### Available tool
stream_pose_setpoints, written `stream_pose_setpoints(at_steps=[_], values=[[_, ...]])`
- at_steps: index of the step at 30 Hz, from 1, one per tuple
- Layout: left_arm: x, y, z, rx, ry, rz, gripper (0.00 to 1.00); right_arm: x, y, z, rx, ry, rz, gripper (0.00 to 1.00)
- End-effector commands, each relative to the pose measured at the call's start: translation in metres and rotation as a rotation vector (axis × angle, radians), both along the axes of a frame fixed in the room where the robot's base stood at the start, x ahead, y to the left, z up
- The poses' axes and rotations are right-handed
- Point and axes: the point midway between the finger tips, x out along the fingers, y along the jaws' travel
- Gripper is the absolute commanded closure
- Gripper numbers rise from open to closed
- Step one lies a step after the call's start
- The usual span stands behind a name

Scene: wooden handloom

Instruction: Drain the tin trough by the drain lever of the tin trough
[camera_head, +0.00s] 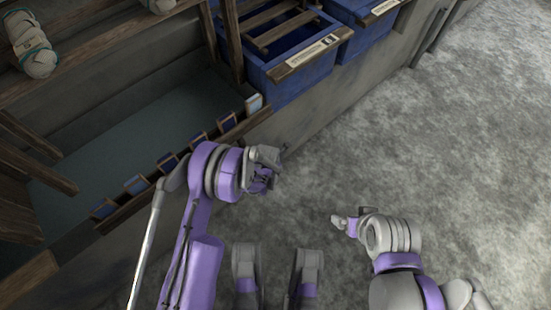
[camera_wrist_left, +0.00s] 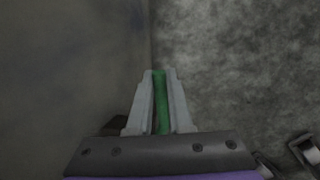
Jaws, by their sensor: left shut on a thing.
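My left gripper (camera_head: 264,180) is low beside the grey wall in the head view. In the left wrist view its two pale fingers (camera_wrist_left: 160,78) are closed on a narrow upright green bar (camera_wrist_left: 160,100), which looks like a lever handle. What the bar is fixed to is hidden, and it cannot be made out in the head view. I cannot tell for sure which container is the tin trough. My right gripper (camera_head: 343,222) hangs over the floor at right, apart from everything; its finger opening is not clear.
Blue crates (camera_head: 300,85) with labelled fronts stand at the top. A wooden rail (camera_head: 228,128) with small blue tags edges a grey-blue recessed surface (camera_head: 140,125) at left. White wrapped bundles (camera_head: 30,45) lie on a wooden shelf. The grey floor (camera_head: 450,130) at right is clear.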

Motion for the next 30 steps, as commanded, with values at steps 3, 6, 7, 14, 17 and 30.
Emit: stream_pose_setpoints(at_steps=[3, 6, 7, 14, 17, 30], values=[[-0.0001, -0.0002, -0.0044, 0.030, 0.025, 0.000, 1.00, 0.0001, 0.0000, -0.0014, 0.000, 0.000, 0.000, 0.00], [-0.0017, -0.0001, -0.0067, 0.046, 0.044, -0.001, 1.00, 0.0003, 0.0000, -0.0018, 0.000, 0.000, 0.000, 0.00], [-0.0019, 0.0000, -0.0071, 0.050, 0.046, -0.001, 1.00, 0.0002, 0.0000, -0.0020, 0.000, 0.000, 0.000, 0.00], [-0.0031, 0.0008, -0.0086, 0.062, 0.059, -0.001, 1.00, 0.0003, 0.0000, -0.0021, 0.000, 0.000, 0.000, 0.00], [-0.0032, 0.0010, -0.0086, 0.062, 0.059, -0.001, 1.00, 0.0003, 0.0000, -0.0021, 0.000, 0.000, 0.000, 0.00], [-0.0037, 0.0010, -0.0086, 0.061, 0.061, 0.000, 0.69, 0.0004, 0.0000, -0.0020, 0.000, 0.000, 0.000, 0.00]])
